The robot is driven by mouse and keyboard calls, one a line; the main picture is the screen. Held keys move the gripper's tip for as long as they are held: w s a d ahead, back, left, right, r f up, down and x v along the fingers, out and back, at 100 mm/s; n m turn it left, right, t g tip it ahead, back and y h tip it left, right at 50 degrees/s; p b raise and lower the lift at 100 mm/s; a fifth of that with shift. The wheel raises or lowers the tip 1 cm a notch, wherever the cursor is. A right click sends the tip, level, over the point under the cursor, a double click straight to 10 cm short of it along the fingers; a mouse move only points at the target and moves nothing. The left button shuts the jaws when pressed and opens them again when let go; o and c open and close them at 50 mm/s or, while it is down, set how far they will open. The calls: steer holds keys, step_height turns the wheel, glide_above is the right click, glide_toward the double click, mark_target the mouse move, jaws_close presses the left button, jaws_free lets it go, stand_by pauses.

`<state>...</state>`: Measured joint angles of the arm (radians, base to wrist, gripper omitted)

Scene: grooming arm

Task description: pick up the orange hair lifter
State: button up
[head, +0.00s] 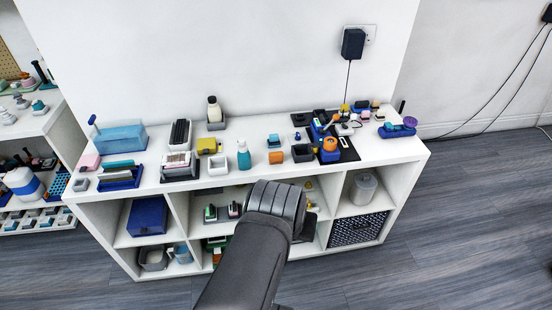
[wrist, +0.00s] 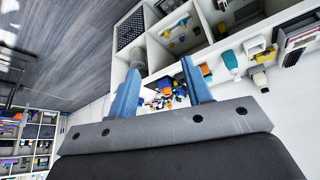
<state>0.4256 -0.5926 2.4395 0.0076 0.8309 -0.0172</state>
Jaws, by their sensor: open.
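Several small orange things stand on the white shelf top in the head view. An orange piece (head: 329,146) sits at a blue holder on the black mat at right, and an orange block (head: 276,157) stands left of it. I cannot tell for sure which one is the hair lifter. In the wrist view my gripper (wrist: 160,67) is open, its two blue fingers spread wide with nothing held between them. Past them are a blurred small cluster of coloured things (wrist: 178,92) and an orange-and-blue item (wrist: 205,70). In the head view my arm hides the gripper's fingers.
The white shelf unit (head: 405,152) stands against the wall. On its top are a teal bottle (head: 243,155), a clear blue box (head: 120,138) and a blue holder with a purple-topped item (head: 398,130). A charger (head: 353,43) hangs on the wall. Grey floor (head: 470,220) is clear at right.

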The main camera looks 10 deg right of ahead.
steer(key=w+d+n, duration=0.1)
steer(key=w+d, duration=0.4)
steer(key=w, duration=0.5)
steer(key=n+g+h, duration=0.2)
steer(key=n+g, duration=0.3)
steer(key=n, duration=1.7)
glide_above(278, 153)
steer(key=w+a, duration=0.1)
steer(key=a, duration=0.4)
step_height(278, 153, down, 8)
steer(key=x, duration=1.1)
steer(key=shift+d+r, duration=0.15)
steer(key=shift+d, duration=0.25)
steer(key=shift+s+a+x, duration=0.1)
steer(key=shift+a+x, duration=0.05)
steer(key=shift+x, duration=0.75)
steer(key=shift+s+a+x, duration=0.1)
steer(key=shift+s+x, duration=0.05)
steer(key=shift+x, duration=0.75)
steer(key=shift+s+a+x, duration=0.1)
steer(key=shift+a+x, duration=0.05)
steer(key=shift+x, duration=0.75)
jaws_close()
